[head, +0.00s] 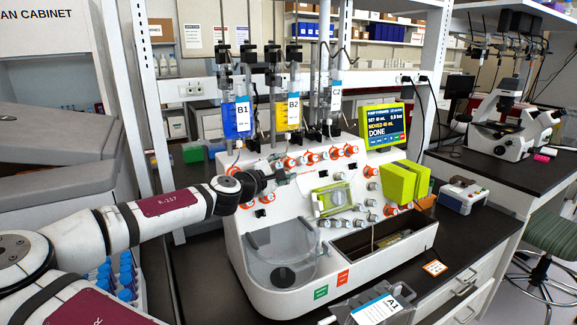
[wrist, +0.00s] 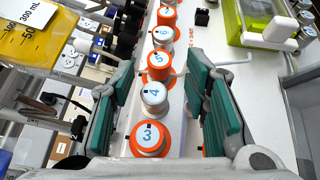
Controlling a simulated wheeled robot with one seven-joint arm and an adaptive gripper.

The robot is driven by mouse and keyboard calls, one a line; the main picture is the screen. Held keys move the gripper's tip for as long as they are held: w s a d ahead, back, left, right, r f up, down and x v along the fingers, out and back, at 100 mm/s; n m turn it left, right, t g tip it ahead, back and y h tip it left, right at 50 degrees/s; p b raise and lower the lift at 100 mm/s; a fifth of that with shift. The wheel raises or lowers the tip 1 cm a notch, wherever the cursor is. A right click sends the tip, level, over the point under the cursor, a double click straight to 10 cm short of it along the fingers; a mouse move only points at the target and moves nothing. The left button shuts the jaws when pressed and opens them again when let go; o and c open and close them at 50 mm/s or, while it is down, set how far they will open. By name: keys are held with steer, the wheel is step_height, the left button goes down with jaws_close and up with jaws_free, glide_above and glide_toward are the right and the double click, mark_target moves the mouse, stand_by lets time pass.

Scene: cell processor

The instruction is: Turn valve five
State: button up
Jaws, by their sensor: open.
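Valve five (wrist: 157,66) is an orange and white round knob with a dark mark and the numeral 5, in a row on the white cell processor (head: 265,225). My gripper (wrist: 161,78) is open, its green-padded fingers on either side of the row in the wrist view. Valve five shows between the fingertips, with a gap on each side. Valves 4 (wrist: 154,95) and 3 (wrist: 149,137) lie nearer the palm, and valve 6 (wrist: 163,35) lies beyond. In the head view my gripper (head: 284,177) is at the left of the valve row; I cannot tell valve five apart there.
Fluid bags B1 (head: 238,116), B2 (head: 288,113) and C2 hang above the row. A screen (head: 383,126) reads DONE. A green-framed cassette (head: 332,199) sits on the front panel. A clear round chamber (head: 282,250) and a dark open bin (head: 398,248) are below.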

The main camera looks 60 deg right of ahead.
steer(key=a, duration=0.8)
steer(key=shift+s+r, duration=0.15)
steer(key=shift+r, duration=0.25)
